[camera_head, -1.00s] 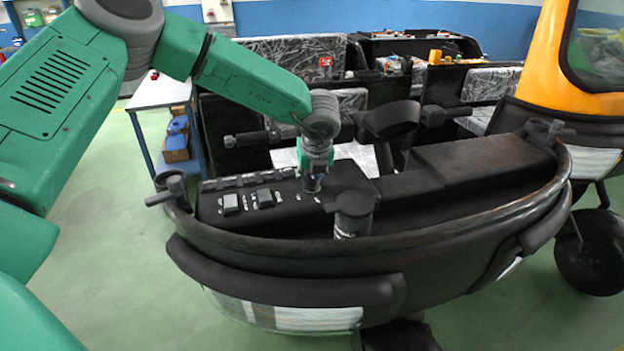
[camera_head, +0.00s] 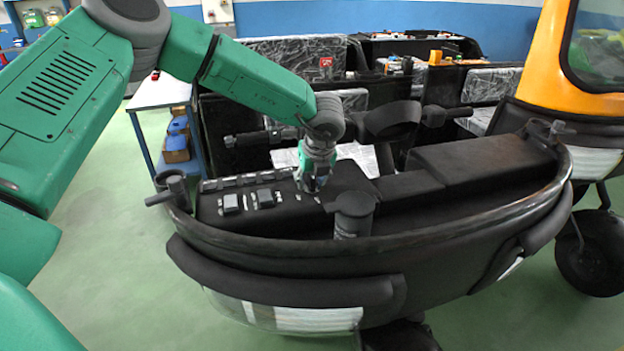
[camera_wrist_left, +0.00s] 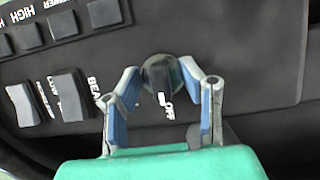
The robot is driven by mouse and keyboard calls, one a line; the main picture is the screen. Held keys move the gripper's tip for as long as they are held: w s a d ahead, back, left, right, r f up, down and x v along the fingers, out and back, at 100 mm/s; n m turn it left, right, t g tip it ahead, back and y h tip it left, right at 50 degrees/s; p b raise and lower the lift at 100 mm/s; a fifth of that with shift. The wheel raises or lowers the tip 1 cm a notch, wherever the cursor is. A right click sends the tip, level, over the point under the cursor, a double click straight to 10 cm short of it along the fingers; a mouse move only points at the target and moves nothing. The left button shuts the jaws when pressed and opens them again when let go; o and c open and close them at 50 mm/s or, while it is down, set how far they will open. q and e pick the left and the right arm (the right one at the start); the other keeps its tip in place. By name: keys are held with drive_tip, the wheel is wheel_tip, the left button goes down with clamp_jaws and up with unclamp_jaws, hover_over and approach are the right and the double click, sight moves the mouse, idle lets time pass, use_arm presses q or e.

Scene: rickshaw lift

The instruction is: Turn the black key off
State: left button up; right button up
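The black key (camera_wrist_left: 160,79) sits on a round base in the dark dashboard panel, beside white "OFF" lettering, in the left wrist view. My left gripper (camera_wrist_left: 162,70) is over it, with one blue-padded finger on each side. The fingers stand apart with a gap around the key, and I see no clear grip on it. In the head view my left gripper (camera_head: 312,186) points down at the dashboard (camera_head: 275,208) and hides the key. My right gripper is not in view.
Rocker switches (camera_wrist_left: 70,95) lie left of the key, with more buttons (camera_wrist_left: 104,14) above. A dark cylinder (camera_head: 353,214) stands on the dashboard's near side. The handlebar hub (camera_head: 390,120) is behind the gripper. A small table (camera_head: 160,92) stands at left.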

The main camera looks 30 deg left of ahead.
use_arm(q)
drive_tip(key=shift+w+r, duration=0.1)
drive_tip(key=shift+r, duration=0.1)
drive_tip(key=v, duration=1.1)
drive_tip(key=shift+d+r, duration=0.15)
drive_tip(key=shift+r, duration=0.05)
